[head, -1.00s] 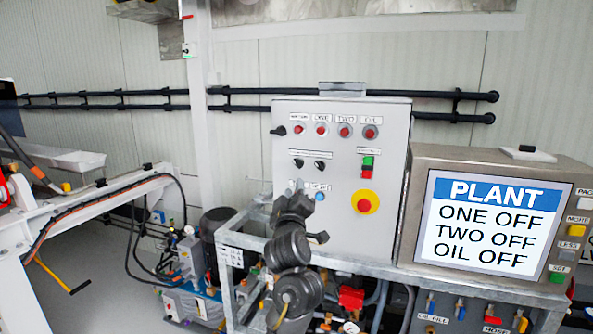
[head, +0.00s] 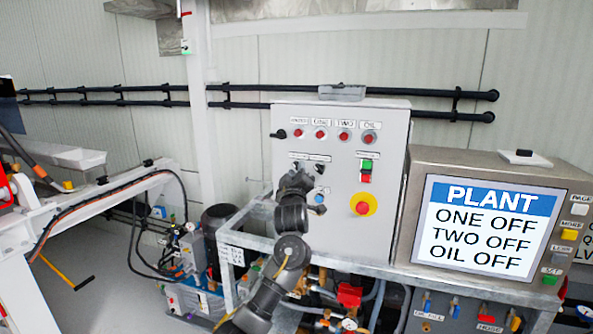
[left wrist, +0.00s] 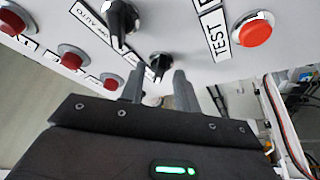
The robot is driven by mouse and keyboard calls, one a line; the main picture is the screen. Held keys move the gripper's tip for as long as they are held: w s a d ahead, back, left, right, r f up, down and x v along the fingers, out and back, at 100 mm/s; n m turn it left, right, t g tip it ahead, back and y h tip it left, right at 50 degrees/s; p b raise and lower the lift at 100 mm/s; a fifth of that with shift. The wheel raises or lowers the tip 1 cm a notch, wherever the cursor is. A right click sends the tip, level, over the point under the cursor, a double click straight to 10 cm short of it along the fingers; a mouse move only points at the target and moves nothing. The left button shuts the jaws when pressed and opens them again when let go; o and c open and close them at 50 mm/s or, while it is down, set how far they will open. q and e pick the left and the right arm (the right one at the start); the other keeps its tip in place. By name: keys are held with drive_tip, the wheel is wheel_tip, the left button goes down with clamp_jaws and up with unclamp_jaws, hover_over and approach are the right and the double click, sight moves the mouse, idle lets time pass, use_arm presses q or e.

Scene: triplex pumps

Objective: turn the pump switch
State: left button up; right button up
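A grey control panel (head: 390,145) carries two small black selector knobs in its middle; the right one (head: 319,169) shows clearly in the head view. My left gripper (head: 297,178) is at the panel front, just by the left knob and partly covering it. In the left wrist view, my left gripper's fingers (left wrist: 159,78) stand apart, with a black knob (left wrist: 160,65) between or just beyond their tips; contact cannot be told. Another black knob (left wrist: 122,22) is beside it. The display (head: 486,226) reads PLANT, ONE OFF, TWO OFF, OIL OFF. My right gripper is out of view.
Red lamps (head: 343,137) line the panel top. A red emergency button on yellow (head: 362,207) and a green-red switch (head: 367,166) sit to the right. A red button (left wrist: 250,30) by a TEST label is near the fingers. Metal frame rails (head: 345,260) run below.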

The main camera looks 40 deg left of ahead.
use_arm(q)
clamp_jaws()
drive_tip(key=shift+f+m, duration=0.1)
drive_tip(key=shift+m, duration=0.3)
drive_tip(key=m+t+h+b, duration=0.1)
drive_tip(key=m, duration=0.2)
drive_tip(key=m+t+h+b, duration=0.1)
drive_tip(key=m+h, duration=0.1)
drive_tip(key=m, duration=0.2)
drive_tip(key=m+t+h, duration=0.1)
drive_tip(key=m, duration=0.3)
drive_tip(key=shift+s+a+f+t+h+b, duration=0.1)
drive_tip(key=shift+a+t+h+b, duration=0.25)
drive_tip(key=shift+t+h+b, duration=0.05)
drive_tip(key=shift+m, duration=0.5)
unclamp_jaws()
